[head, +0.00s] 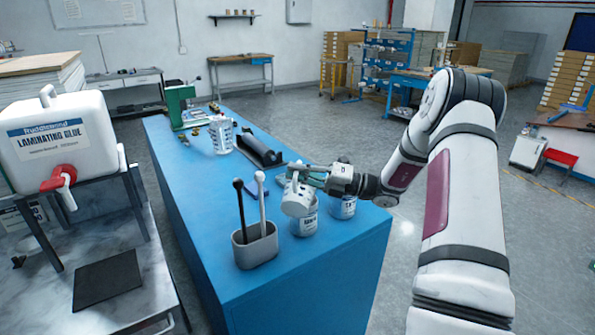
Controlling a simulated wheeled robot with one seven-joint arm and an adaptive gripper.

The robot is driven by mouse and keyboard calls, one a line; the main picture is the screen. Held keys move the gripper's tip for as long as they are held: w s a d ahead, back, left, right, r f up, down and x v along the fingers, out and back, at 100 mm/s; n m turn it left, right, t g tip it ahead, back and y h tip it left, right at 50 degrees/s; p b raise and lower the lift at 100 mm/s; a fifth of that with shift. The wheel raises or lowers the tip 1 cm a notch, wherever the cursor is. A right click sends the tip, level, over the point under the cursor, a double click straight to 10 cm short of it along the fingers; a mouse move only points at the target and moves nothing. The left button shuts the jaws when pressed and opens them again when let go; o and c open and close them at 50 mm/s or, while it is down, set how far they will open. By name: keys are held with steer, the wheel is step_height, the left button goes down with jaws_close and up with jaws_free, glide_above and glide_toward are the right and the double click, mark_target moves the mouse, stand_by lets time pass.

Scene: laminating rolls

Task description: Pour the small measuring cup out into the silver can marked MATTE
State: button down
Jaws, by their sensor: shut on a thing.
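My gripper (306,174) is shut on a small whitish measuring cup (297,199), held above the front end of the blue bench. The cup looks tilted. One labelled silver can (304,224) stands upright just below it, its top partly hidden by the cup. A second labelled can (343,208) stands a little to the right, its top partly hidden by my gripper. The label lettering is too small to read surely, so I cannot tell which can is marked MATTE. I cannot see the cup's contents or any stream.
A grey holder (256,248) with a black and a white rod stands left of the cans on the blue bench (205,225). A black tray (260,152) and a clear measuring jug (221,135) lie farther back. A laminating glue container (62,140) stands at left.

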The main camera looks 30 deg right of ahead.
stand_by(0.3)
steer(key=shift+w+d+r+m+t, duration=0.3)
steer(key=shift+w+d+r+m, duration=0.35)
steer(key=shift+m, duration=0.45)
stand_by(0.9)
steer(key=shift+w+d+r+m, duration=0.55)
steer(key=shift+w+d+m, duration=0.2)
steer(key=shift+m, duration=0.35)
steer(key=shift+t+h+p, duration=0.3)
steer(key=shift+h, duration=0.1)
steer(key=shift+w, duration=0.1)
stand_by(0.4)
steer(key=shift+w+d+r+m, duration=0.35)
steer(key=shift+w+d+m, duration=0.35)
steer(key=shift+m, duration=0.4)
steer(key=shift+w+d+h, duration=0.1)
steer(key=shift+h, duration=0.2)
stand_by(0.6)
